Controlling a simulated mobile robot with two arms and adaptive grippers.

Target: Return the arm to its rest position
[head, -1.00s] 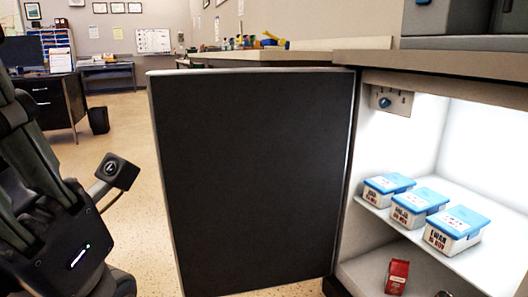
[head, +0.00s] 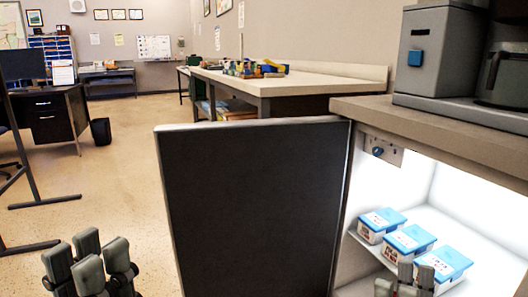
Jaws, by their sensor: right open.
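My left gripper (head: 89,265) is at the bottom left, fingers up, above the floor. Its fingers stand apart with nothing visible between them. My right gripper (head: 405,284) shows only its fingertips at the bottom right edge, in front of the lit fridge. It is open, and I see nothing held in it. The rest of both arms is out of the picture. The fridge door (head: 255,205) stands wide open, left of the lit interior. Three white tubs with blue lids sit on the shelf: a left tub (head: 371,234), a middle tub (head: 399,252) and a right tub (head: 456,270), partly hidden by the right fingertips.
A counter (head: 460,128) lies over the fridge, with a coffee machine (head: 435,65) on it. A table (head: 300,84) with colourful items stands behind the door. A desk (head: 52,110) and a bin (head: 101,131) are at the far left. The floor (head: 125,185) between is clear.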

